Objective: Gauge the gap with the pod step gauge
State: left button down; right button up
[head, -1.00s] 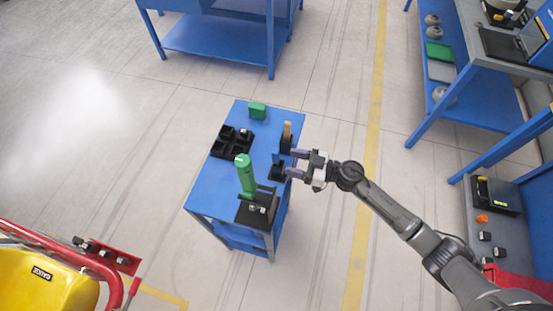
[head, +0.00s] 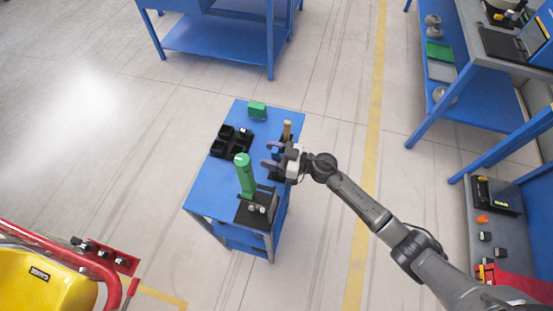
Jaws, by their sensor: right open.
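A blue cart (head: 205,190) stands in the middle of the head view with tools on its top. My right gripper (head: 269,155) is open and reaches over the cart's right edge, its fingers pointing left. A tan-handled tool (head: 286,129) stands upright just behind it, its lower part partly hidden. A green cylindrical tool (head: 245,176) stands upright on a black stand (head: 250,215) in front and to the left. I cannot tell which of these is the step gauge. A yellow pod (head: 60,290) with a GAUGE label (head: 39,273) and red bars is at the lower left. My left gripper is not in view.
A black compartment tray (head: 228,148) and a green block (head: 257,109) lie on the cart. A blue workbench (head: 220,35) stands behind. Blue shelving (head: 445,110) and a grey bench (head: 495,235) are at the right. Floor around the cart is clear.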

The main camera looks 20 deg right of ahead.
jog(key=shift+c, duration=0.4)
grip_shut()
jog(key=shift+r, duration=0.25)
notch_tip(320, 180, up, 10)
jog(key=p, duration=0.4)
jog(key=shift+f, duration=0.2)
